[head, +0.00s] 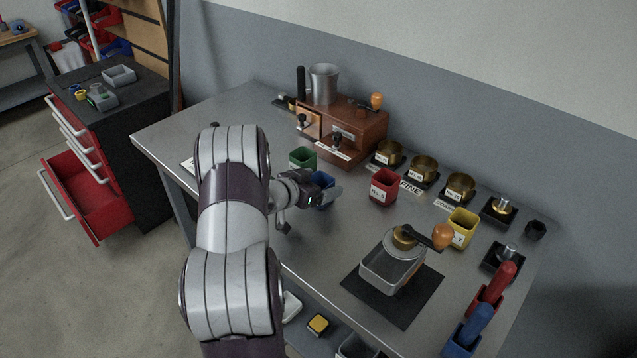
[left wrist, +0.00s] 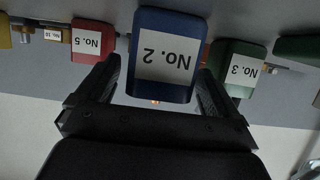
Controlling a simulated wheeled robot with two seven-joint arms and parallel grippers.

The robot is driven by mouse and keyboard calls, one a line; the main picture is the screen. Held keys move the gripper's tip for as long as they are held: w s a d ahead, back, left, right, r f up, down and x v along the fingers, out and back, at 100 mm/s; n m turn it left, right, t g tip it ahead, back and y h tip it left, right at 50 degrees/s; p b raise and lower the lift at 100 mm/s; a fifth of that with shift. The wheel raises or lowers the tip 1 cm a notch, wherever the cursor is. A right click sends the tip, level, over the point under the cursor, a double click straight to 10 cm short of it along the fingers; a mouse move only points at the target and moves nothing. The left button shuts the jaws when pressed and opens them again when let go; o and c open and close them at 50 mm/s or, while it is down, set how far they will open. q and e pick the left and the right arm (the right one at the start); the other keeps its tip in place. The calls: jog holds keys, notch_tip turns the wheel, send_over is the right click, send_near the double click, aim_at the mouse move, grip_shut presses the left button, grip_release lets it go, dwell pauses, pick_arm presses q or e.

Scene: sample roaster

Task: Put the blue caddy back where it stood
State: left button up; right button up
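The blue caddy (head: 322,180), labelled No. 2, is at the middle left of the metal bench, partly hidden by my left gripper (head: 324,194). In the left wrist view the blue caddy (left wrist: 166,52) appears upside down, straight ahead and between the fingertips. My left gripper (left wrist: 158,72) is open, its fingers spread to either side of the caddy, with a small gap visible on the left side. I cannot tell how deep the caddy is between the fingers. My right gripper is not in view.
A green caddy (head: 303,158) stands just behind the blue one, and a red caddy (head: 382,188) to its right. A yellow caddy (head: 462,226) is farther right. The wooden roaster (head: 350,128) stands at the back. A metal tray (head: 391,270) sits on a black mat (head: 408,307).

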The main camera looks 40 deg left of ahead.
pick_arm(q)
jog(key=shift+s+r, duration=0.3)
jog(key=shift+r, duration=0.05)
jog(key=d+p+v, duration=0.1)
jog(key=v, duration=1)
jog(key=shift+s+a, duration=0.2)
jog(key=shift+a, duration=0.3)
